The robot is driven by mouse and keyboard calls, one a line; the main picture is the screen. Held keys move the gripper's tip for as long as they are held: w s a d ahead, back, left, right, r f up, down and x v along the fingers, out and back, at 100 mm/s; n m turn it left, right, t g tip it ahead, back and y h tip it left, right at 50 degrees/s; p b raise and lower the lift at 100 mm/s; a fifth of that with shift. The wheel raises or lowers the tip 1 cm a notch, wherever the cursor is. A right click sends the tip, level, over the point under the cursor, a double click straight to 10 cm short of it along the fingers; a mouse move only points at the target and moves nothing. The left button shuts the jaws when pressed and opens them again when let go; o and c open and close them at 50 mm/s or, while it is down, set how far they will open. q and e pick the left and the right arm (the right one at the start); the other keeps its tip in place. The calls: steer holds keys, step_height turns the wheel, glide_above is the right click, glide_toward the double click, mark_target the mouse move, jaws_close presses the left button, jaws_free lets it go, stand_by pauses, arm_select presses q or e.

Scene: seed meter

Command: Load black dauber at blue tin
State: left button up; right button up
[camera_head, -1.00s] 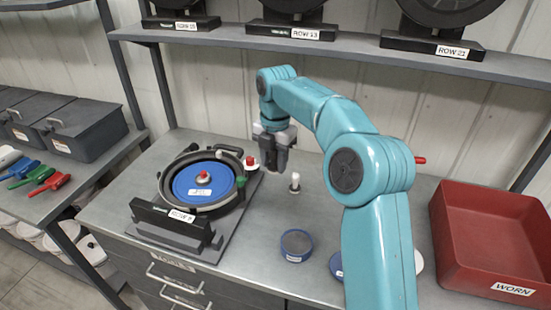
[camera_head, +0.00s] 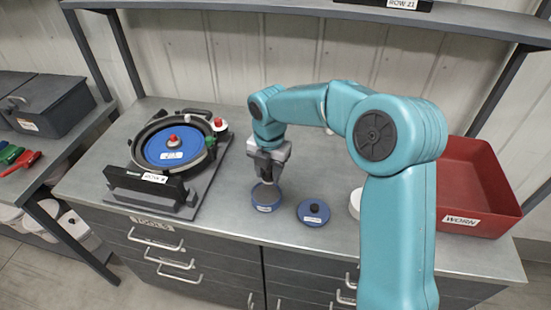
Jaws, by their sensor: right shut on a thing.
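The blue tin (camera_head: 256,204), an open round tin with a white label, stands on the grey bench near its front edge. My right gripper (camera_head: 267,180) is right above the tin, pointing down, and shut on the black dauber. The dauber is mostly hidden by the jaws, and I cannot tell whether its lower end touches the tin's contents. A blue lid (camera_head: 313,219) with a black knob lies on the bench to the right of the tin. My left gripper is not in view.
The seed meter (camera_head: 155,148) with its blue disc stands at the left of the bench (camera_head: 225,230). A red WORN bin (camera_head: 474,221) stands at the right. A white round item (camera_head: 355,203) is partly behind my right arm. A shelf runs above.

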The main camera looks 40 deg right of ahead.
mark_target(266, 195)
steer(key=shift+w+a+f+b, duration=0.15)
steer(key=shift+w+b, duration=0.1)
steer(key=shift+b, duration=0.05)
steer(key=shift+w+f+b, duration=0.1)
steer(key=shift+f+b, duration=0.2)
steer(key=shift+f, duration=0.05)
step_height(266, 195, down, 5)
steer(key=b, duration=0.4)
steer(key=shift+a+r, duration=0.1)
steer(key=shift+r, duration=0.1)
steer(key=shift+f+b, duration=0.3)
steer(key=shift+f, duration=0.25)
steer(key=shift+f, duration=0.1)
stand_by(1.2)
